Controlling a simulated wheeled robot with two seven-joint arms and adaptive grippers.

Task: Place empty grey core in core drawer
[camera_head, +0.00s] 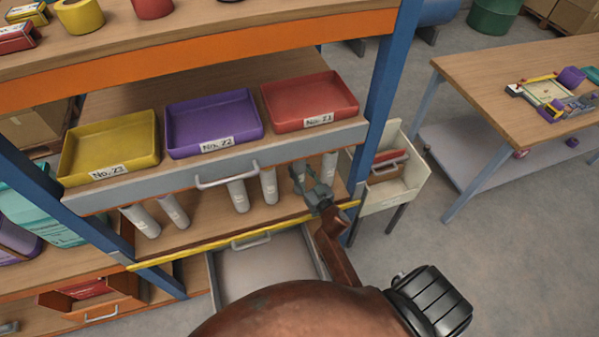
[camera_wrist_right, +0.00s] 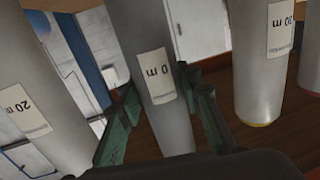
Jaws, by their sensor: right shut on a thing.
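My right gripper (camera_head: 314,187) reaches under the grey-fronted tray shelf at the right end of a row of grey cores. In the right wrist view its green fingers (camera_wrist_right: 160,92) are shut on the grey core labelled "0 m" (camera_wrist_right: 172,135), one finger on each side. The core appears upright; its lower end is hidden. In the head view this core (camera_head: 298,172) is partly behind the gripper. A pale, empty drawer (camera_head: 265,280) stands pulled out below, partly hidden by my arm. My left gripper is not in view.
Other cores stand close by: one labelled "20 m" (camera_wrist_right: 48,118) and one labelled "30 m" (camera_wrist_right: 258,65). Yellow (camera_head: 110,148), purple (camera_head: 212,122) and red (camera_head: 310,100) trays sit above. A blue post (camera_head: 388,85) and a white open drawer (camera_head: 407,192) are at the right.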

